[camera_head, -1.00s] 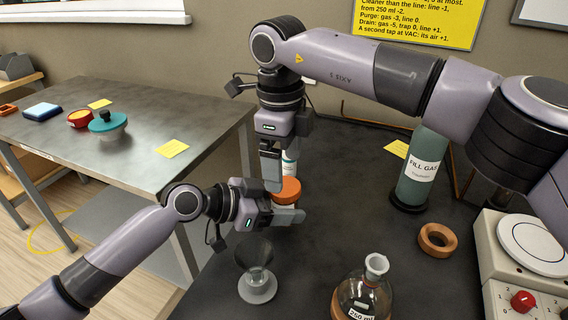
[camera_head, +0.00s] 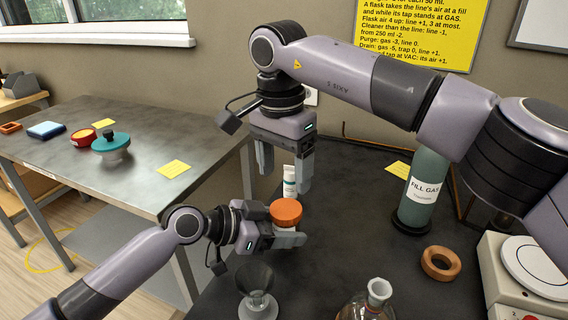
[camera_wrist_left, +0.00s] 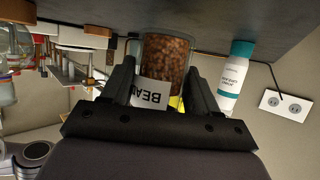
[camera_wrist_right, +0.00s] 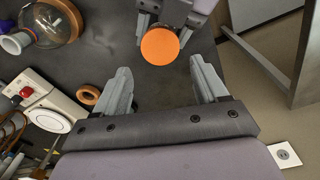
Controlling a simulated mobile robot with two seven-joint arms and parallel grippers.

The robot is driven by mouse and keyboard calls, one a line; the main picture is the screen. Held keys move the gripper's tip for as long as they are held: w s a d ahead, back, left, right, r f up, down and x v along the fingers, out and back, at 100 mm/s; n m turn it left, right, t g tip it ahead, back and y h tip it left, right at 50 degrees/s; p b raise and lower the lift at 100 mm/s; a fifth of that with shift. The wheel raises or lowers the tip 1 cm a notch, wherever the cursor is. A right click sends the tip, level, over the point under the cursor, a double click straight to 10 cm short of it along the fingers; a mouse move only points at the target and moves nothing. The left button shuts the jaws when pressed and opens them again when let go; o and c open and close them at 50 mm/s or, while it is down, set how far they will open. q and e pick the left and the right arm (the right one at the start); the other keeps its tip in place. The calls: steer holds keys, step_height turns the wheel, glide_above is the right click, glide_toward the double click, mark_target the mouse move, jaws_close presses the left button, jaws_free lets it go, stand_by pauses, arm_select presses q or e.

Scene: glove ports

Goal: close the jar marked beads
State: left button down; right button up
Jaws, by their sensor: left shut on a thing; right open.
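The jar (camera_wrist_left: 165,62) holds brown beads and has a white label reading "BEA". My left gripper (camera_head: 288,236) is shut on it; the left wrist view shows a finger on each side of the label. An orange lid (camera_head: 286,211) sits on top of the jar, and it shows as a round disc in the right wrist view (camera_wrist_right: 160,46). Whether it is screwed tight cannot be told. My right gripper (camera_head: 285,170) is open and empty above the jar, its fingers pointing down and apart from the lid.
A funnel on a stand (camera_head: 257,290) and a flask (camera_head: 368,302) are in front. A green gas cylinder (camera_head: 424,185) and an orange-brown ring (camera_head: 440,263) are to the right.

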mark_target(286, 208)
steer(key=n, duration=0.3)
steer(key=shift+r, duration=0.35)
steer(key=shift+n, duration=0.3)
steer(key=shift+w+d+f, duration=0.1)
steer(key=shift+d+f, duration=0.05)
steer(key=shift+f, duration=3.9)
steer(key=shift+c, duration=0.3)
